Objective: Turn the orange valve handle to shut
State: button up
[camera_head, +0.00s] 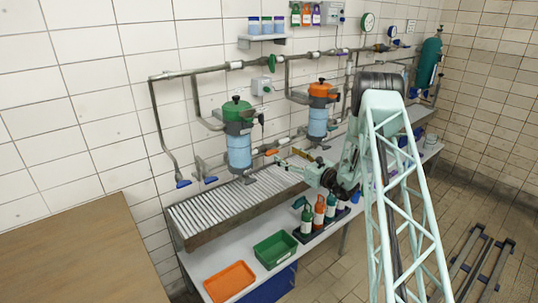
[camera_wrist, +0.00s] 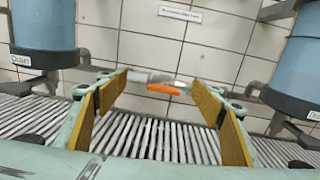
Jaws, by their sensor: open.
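The orange valve handle (camera_head: 271,152) sits on the low pipe between the two blue filter housings. In the wrist view the orange handle (camera_wrist: 163,89) lies roughly level, slightly tilted, in front of the white tiled wall. My gripper (camera_head: 291,160) is just to the right of the handle in the head view. In the wrist view my gripper (camera_wrist: 160,80) is open, with its yellow-padded fingers to the left and right of the handle. The handle shows between the fingertips, and I see no contact. The gap in depth is hard to judge.
A blue filter with a green top (camera_head: 238,140) stands left, and one with an orange top (camera_head: 318,110) stands right. Below is a slatted metal rack (camera_head: 220,207). A bottle tray, a green bin (camera_head: 275,249) and an orange tray (camera_head: 229,282) are on the bench.

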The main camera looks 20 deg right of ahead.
jog(key=m+h, duration=0.1)
send_near(273, 153)
jog(key=s, duration=0.3)
jog(key=shift+w+d, duration=0.25)
jog(key=shift+d, duration=0.15)
jog(key=shift+w, duration=0.1)
jog(key=shift+b+x, duration=1)
jog(key=shift+x, duration=5.75)
jog(key=shift+c, duration=0.5)
jog(key=c, duration=0.8)
